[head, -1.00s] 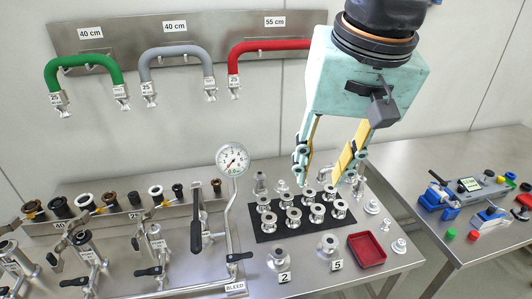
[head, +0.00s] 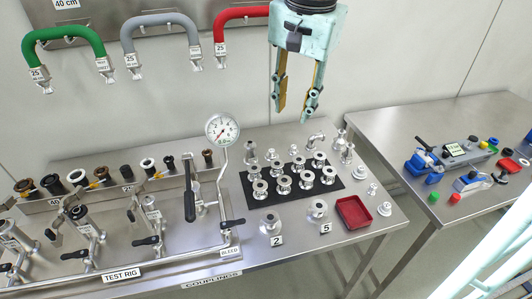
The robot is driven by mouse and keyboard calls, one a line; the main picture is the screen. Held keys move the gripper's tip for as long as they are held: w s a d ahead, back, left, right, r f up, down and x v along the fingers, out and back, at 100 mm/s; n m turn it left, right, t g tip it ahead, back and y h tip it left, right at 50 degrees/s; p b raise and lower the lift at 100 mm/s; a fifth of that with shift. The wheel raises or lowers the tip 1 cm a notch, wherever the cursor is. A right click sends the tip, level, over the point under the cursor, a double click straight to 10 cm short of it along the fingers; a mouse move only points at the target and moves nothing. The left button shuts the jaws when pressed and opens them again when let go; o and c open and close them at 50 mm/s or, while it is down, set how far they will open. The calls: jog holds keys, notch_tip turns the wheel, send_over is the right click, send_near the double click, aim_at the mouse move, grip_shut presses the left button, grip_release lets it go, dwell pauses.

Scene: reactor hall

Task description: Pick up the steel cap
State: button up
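Several small steel fittings stand on the bench; I cannot tell for sure which is the steel cap. Two low, flat, cap-like pieces lie right of the black mat: one is near the mat (head: 372,188), the other is beside the red tray (head: 385,209). My gripper (head: 293,112) hangs above the back of the bench, fingers pointing down. Its two fingers are apart with nothing between them, and it touches no fitting.
The black mat (head: 243,181) holds several steel spools in rows. A red tray (head: 354,212) sits at its right front. A steel elbow (head: 316,139) stands behind. A pressure gauge (head: 222,128) rises on the left. A second table (head: 400,130) stands right.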

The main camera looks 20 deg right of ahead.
jog(key=w+d+f+m+g+p, duration=0.1)
jog(key=w+d+f+m, duration=0.2)
jog(key=w+f, duration=0.3)
jog(key=w+d+f+m+p, duration=0.1)
jog(key=w+d+f+m, duration=0.25)
jog(key=w, duration=0.45)
jog(key=m+g+p, duration=0.1)
jog(key=m, duration=0.5)
send_near(294, 146)
jog(key=shift+s+f, duration=0.1)
jog(key=shift+s, duration=0.15)
jog(key=shift+w+d+f, duration=0.2)
jog(key=shift+f, duration=0.35)
jog(key=shift+f, duration=0.15)
jog(key=shift+f, duration=1)
jog(key=shift+f, duration=0.1)
jog(key=shift+a+f, duration=0.1)
jog(key=shift+f, duration=2.4)
jog(key=shift+c, duration=0.2)
